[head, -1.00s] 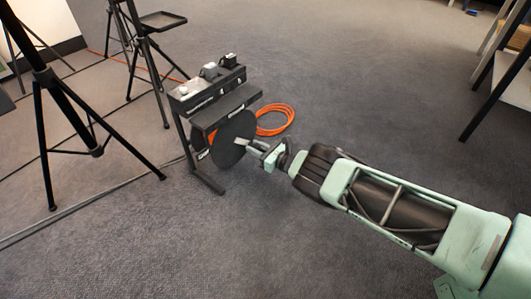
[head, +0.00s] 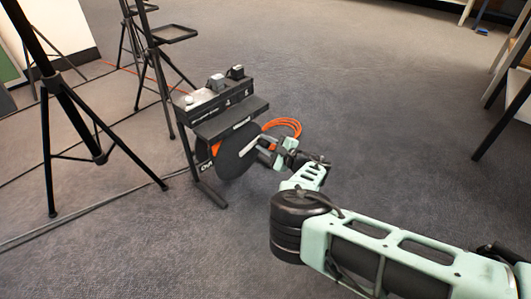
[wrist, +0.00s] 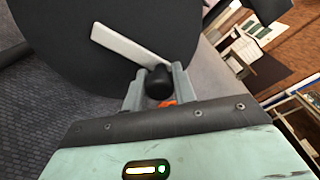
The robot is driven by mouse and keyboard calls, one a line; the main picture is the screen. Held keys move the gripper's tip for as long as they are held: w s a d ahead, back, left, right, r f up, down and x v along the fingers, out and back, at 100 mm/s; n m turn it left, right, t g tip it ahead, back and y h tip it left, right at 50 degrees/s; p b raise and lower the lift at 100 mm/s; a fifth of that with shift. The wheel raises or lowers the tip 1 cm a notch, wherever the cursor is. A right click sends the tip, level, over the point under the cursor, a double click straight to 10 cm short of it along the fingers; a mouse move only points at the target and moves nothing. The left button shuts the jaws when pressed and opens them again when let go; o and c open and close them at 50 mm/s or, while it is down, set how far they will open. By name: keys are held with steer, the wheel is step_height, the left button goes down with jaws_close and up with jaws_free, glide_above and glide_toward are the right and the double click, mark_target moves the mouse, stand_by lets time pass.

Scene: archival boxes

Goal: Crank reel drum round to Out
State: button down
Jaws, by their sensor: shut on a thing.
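The reel drum (head: 232,160) is a flat black disc on the side of a black stand, with a pale crank arm (head: 249,146) across its face. In the head view the crank arm slants up to the right. In the wrist view the drum (wrist: 75,60) fills the upper left, and the crank arm (wrist: 125,43) ends by a black knob (wrist: 158,82). My gripper (wrist: 157,88) is shut on this knob, one finger on each side. My gripper also shows in the head view (head: 274,152), right of the drum. A white label (head: 205,166) on the stand is too small to read surely.
The stand's top (head: 210,105) carries small grey devices. Black tripods (head: 70,100) stand at the left, and a table leg (head: 500,120) is at the right. The carpet in front is clear.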

steer(key=shift+s+a+r+n+b, duration=0.15)
steer(key=shift+r+n+b, duration=0.3)
steer(key=shift+n+b, duration=0.35)
steer(key=shift+s+r+n+b, duration=0.15)
steer(key=shift+r+n+b, duration=0.3)
steer(key=shift+n+b, duration=0.35)
steer(key=c, duration=1.1)
jaws_free()
steer(key=shift+r, duration=0.1)
steer(key=o, duration=0.7)
steer(key=shift+t, duration=0.3)
step_height(320, 180, up, 9)
steer(key=p, duration=0.6)
steer(key=shift+w+r, duration=0.1)
steer(key=shift+r+p, duration=0.3)
steer(key=shift+r, duration=0.35)
steer(key=c, duration=0.7)
